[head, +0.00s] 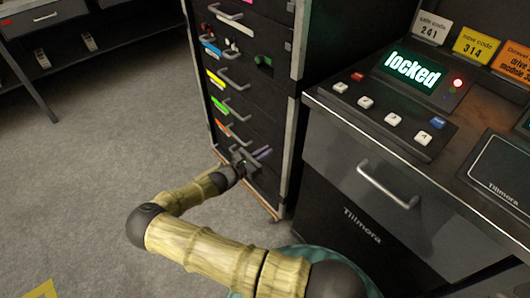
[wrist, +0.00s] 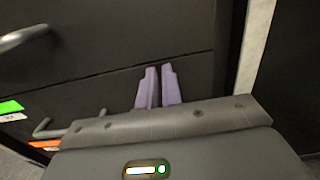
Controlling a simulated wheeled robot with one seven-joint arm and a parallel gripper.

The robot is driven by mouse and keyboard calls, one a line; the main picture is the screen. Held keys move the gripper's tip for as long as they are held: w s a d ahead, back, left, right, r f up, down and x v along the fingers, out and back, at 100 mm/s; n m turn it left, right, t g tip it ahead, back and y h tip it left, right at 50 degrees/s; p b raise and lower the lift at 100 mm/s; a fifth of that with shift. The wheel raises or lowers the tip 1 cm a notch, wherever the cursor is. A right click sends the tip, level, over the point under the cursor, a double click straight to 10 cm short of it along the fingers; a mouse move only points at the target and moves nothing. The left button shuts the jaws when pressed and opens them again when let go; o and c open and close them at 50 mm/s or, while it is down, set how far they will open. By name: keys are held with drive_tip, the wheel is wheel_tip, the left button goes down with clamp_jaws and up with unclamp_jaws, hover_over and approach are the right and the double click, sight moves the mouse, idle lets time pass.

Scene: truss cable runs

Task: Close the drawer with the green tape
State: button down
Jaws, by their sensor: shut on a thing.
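The green tape (head: 219,105) marks a drawer in the lower half of the dark cabinet, with a grey bar handle (head: 237,111) beside it. The green tape (wrist: 10,107) also shows at the left edge of the wrist view. My gripper (head: 262,153) is low in front of the cabinet, below the green-tape drawer. Its purple fingers (wrist: 159,88) are close together against or near a dark drawer front. What lies between them cannot be made out. How far the green-tape drawer stands out is hard to tell.
Orange tape (head: 224,130) marks the drawer below, and yellow tape (head: 215,79) the one above. A bar handle (wrist: 60,128) is left of my fingers. A console (head: 400,100) reading "locked" stands close on the right. Floor at left (head: 90,150) is clear.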

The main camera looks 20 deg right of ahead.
drive_tip(key=shift+d+r, duration=0.15)
drive_tip(key=shift+d, duration=0.2)
drive_tip(key=p+v, duration=0.2)
drive_tip(key=v, duration=1.2)
drive_tip(key=shift+a, duration=0.35)
drive_tip(key=shift+w, duration=0.2)
